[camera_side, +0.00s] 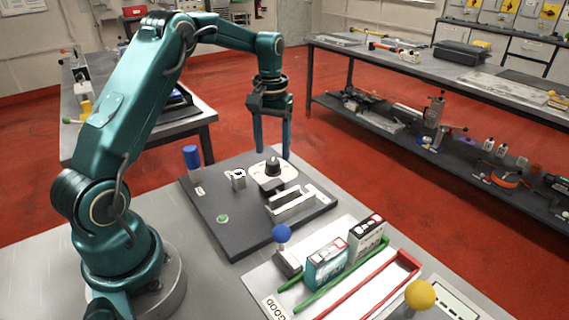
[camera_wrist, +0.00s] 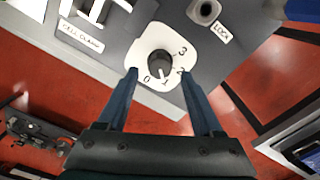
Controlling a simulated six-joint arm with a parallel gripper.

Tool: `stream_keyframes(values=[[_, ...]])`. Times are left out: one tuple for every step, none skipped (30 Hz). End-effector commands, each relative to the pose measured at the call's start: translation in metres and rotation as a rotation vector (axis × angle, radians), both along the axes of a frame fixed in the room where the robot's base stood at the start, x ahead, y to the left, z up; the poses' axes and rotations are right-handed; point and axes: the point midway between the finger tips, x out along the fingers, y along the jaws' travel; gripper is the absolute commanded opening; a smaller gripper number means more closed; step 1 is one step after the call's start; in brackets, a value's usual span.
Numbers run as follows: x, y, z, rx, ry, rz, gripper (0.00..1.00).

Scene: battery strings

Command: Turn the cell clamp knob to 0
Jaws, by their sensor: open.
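The dark round knob (camera_side: 272,165) stands on a white dial plate (camera_side: 288,175) on the dark board. In the wrist view the knob (camera_wrist: 160,63) is ringed by the marks 0, 1, 2 and 3 on the plate (camera_wrist: 146,46); I cannot tell which mark it points at. The label CELL CLAMP (camera_wrist: 80,36) is beside the plate. My gripper (camera_side: 272,152) is open and points down over the knob. In the wrist view its fingertips (camera_wrist: 159,72) are on either side of the knob, with gaps; contact does not show.
The dark board (camera_side: 235,215) also carries a metal clamp (camera_side: 290,203), a small metal lock fitting (camera_side: 238,178) and a blue-topped post (camera_side: 191,158). A blue ball handle (camera_side: 281,233), battery cells (camera_side: 326,265) and green and red rails stand in front. A yellow ball (camera_side: 420,295) is at front right.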

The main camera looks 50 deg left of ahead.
Motion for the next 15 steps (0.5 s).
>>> stream_keyframes(values=[[0.000,0.000,-0.002,-0.001,0.002,0.000,0.68],[0.000,0.000,-0.004,-0.001,0.002,0.000,0.68],[0.000,0.000,-0.006,-0.001,0.003,0.000,0.68],[0.000,0.000,-0.008,-0.001,0.003,0.000,0.68],[0.000,0.000,-0.010,-0.001,0.003,0.000,0.68],[0.000,0.000,-0.012,-0.001,0.002,0.000,0.68],[0.000,0.000,-0.014,-0.001,0.003,0.000,0.68],[-0.001,0.000,-0.016,-0.002,0.003,0.000,0.68],[-0.001,0.000,-0.018,-0.001,0.003,0.000,0.68],[0.000,0.000,-0.020,-0.001,0.002,0.000,0.68],[0.000,0.000,-0.021,-0.001,0.002,0.000,0.68],[0.000,0.000,-0.024,-0.001,0.003,0.000,0.68],[0.000,0.000,-0.025,-0.001,0.003,0.000,0.68],[0.000,0.000,-0.027,-0.001,0.002,0.000,0.68],[0.000,0.000,-0.029,-0.001,0.002,0.000,0.68]])
